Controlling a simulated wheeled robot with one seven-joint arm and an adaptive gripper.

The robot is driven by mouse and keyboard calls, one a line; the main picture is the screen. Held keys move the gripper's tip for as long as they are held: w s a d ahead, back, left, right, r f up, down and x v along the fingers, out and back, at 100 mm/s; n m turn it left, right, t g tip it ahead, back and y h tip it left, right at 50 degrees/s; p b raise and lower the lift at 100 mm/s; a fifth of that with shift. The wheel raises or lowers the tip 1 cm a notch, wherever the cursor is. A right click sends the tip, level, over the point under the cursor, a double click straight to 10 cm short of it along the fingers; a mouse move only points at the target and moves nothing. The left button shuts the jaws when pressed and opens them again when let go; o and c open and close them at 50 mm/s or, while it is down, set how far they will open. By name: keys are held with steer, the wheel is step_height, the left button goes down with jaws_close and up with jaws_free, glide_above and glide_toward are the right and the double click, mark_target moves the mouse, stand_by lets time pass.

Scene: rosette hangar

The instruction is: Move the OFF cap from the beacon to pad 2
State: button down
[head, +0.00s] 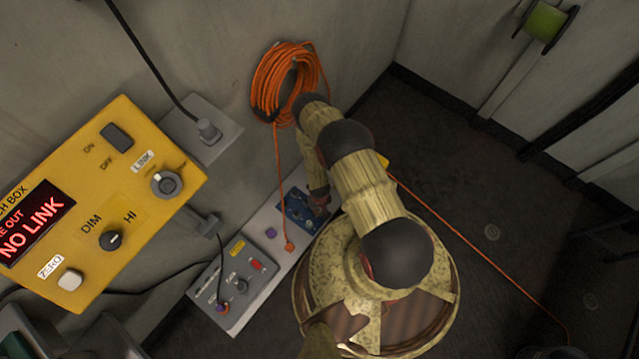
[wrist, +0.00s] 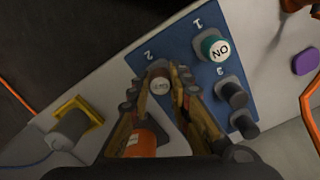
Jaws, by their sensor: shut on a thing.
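My gripper (wrist: 160,80) is shut on a small round cap with a pale top, the OFF cap (wrist: 160,87), in the wrist view. The cap is beside the printed 2 on the blue board (wrist: 172,58); I cannot tell whether it touches the board. Pad 2 itself is hidden under the cap and fingers. A teal ON cap (wrist: 213,46) sits by the printed 1, with dark round-ended pieces (wrist: 238,105) near the 3. An orange round thing (wrist: 145,140) is partly hidden behind my fingers; I cannot tell whether it is the beacon. In the head view my gripper (head: 318,199) is over the blue board (head: 293,208).
A yellow socket with a grey plug (wrist: 75,125) stands at the left. A grey control box (head: 236,283), a yellow switch box reading NO LINK (head: 150,220) and an orange cable coil (head: 285,80) are nearby.

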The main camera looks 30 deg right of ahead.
steer(key=shift+f, duration=0.1)
stand_by(0.7)
steer(key=c, duration=1.6)
jaws_free()
steer(key=shift+o, duration=0.2)
step_height(320, 180, up, 12)
